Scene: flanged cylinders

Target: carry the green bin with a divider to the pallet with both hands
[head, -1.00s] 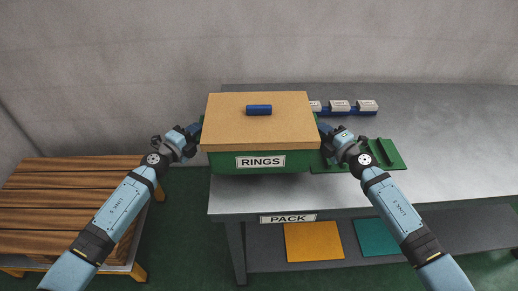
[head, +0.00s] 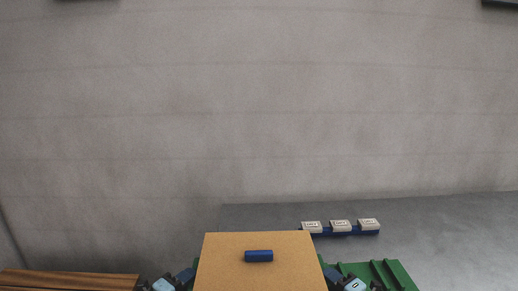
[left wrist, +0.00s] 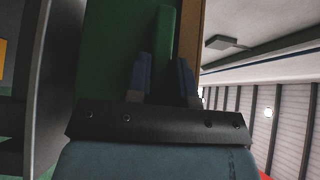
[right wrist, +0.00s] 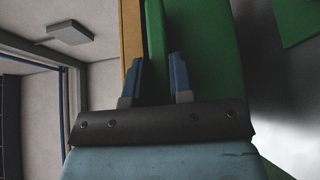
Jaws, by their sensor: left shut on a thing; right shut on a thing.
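The green bin (left wrist: 110,65) has a tan lid (head: 225,265) with a blue handle (head: 259,256) on top. It is at the bottom centre of the head view, its front cut off; the divider is hidden. My left gripper (left wrist: 165,80) is shut on the green rim piece at the bin's left side. My right gripper (right wrist: 157,80) is shut on the matching piece on the right side, and the bin wall also shows in the right wrist view (right wrist: 205,50). The wooden slatted pallet (head: 70,281) is at the lower left, apart from the bin.
The grey table (head: 430,235) extends to the right. A blue rack (head: 345,233) with three pale blocks (head: 340,225) stands behind the bin. A ridged green tray (head: 400,276) lies right of it. A grey wall (head: 260,110) closes the back.

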